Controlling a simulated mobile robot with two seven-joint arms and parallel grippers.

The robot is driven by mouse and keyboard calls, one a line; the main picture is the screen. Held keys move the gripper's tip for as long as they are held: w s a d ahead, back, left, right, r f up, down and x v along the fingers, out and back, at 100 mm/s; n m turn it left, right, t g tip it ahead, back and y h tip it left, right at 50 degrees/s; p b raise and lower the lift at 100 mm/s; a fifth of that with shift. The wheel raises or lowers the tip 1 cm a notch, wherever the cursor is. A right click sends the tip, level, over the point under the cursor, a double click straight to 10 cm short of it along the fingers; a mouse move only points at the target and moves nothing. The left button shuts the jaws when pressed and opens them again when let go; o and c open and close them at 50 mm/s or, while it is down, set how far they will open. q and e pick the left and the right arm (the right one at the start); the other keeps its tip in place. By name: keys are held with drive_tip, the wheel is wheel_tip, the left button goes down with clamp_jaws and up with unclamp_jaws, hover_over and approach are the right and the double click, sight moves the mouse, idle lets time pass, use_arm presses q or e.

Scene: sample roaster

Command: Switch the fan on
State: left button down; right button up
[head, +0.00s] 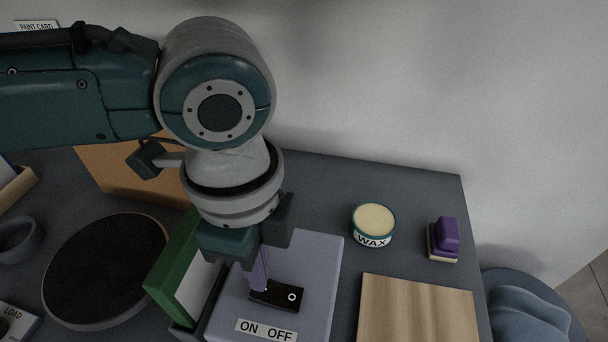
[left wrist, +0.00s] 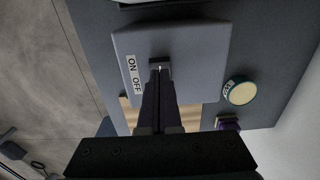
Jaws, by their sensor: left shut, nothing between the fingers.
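The fan's switch is a black rocker (head: 285,298) on top of a pale lavender-grey box (head: 318,262). A white label (head: 266,331) in front of it reads ON at left and OFF at right. A white ring mark shows on the rocker's right end. My left gripper (head: 261,287) is shut and empty, pointing down with its fingertips at the rocker's left, ON-side end. I cannot tell whether they touch it or which way it is tilted. In the left wrist view the closed fingertips (left wrist: 159,74) partly cover the rocker. My right gripper is not in view.
A green-framed panel (head: 174,265) stands close left of the box. A round dark tray (head: 107,268) and a grey cup (head: 18,240) are further left. A wax tin (head: 374,224), a purple-handled brush (head: 444,238) and a wooden board (head: 418,310) are at right.

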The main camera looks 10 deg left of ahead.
use_arm(q)
drive_tip(key=shift+f+b, duration=0.7)
drive_tip(key=shift+f, duration=0.35)
idle(0.7)
drive_tip(key=shift+r, duration=0.1)
wheel_tip(320, 180, up, 7)
drive_tip(key=p, duration=0.8)
idle(0.4)
